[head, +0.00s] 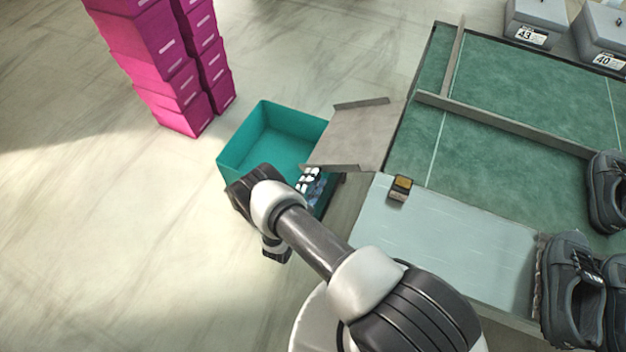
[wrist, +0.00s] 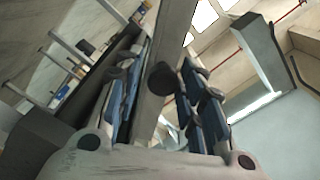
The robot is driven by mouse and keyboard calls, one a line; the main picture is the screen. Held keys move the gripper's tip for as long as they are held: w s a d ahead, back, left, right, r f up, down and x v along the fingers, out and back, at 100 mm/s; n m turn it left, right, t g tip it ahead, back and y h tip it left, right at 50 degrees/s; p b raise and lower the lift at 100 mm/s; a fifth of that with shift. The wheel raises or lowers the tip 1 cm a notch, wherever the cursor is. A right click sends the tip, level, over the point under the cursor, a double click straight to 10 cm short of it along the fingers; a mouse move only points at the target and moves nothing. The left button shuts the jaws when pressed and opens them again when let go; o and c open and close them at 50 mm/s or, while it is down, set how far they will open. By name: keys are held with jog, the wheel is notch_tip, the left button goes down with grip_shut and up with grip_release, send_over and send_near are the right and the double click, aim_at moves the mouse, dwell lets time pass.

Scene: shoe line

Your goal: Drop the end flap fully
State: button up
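The end flap (head: 357,132) is a grey plate with raised side lips at the left end of the line. In the head view it reaches out from the table's edge over the teal bin's right side; I cannot tell its exact tilt. My gripper (head: 311,181) is at the flap's near outer corner, above the bin, partly hidden by my arm. In the wrist view my gripper (wrist: 165,85) has its blue-padded fingers apart. A grey bar (wrist: 168,50), perhaps part of the flap, passes between or just behind them. Contact is unclear.
The teal bin (head: 235,150) stands open on the floor. Stacked magenta boxes (head: 165,65) stand behind it. Grey boxes (head: 535,22) stand at the back right.

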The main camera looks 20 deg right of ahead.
jog(key=shift+o, duration=0.9)
jog(key=v, duration=1.2)
jog(key=shift+r, duration=0.1)
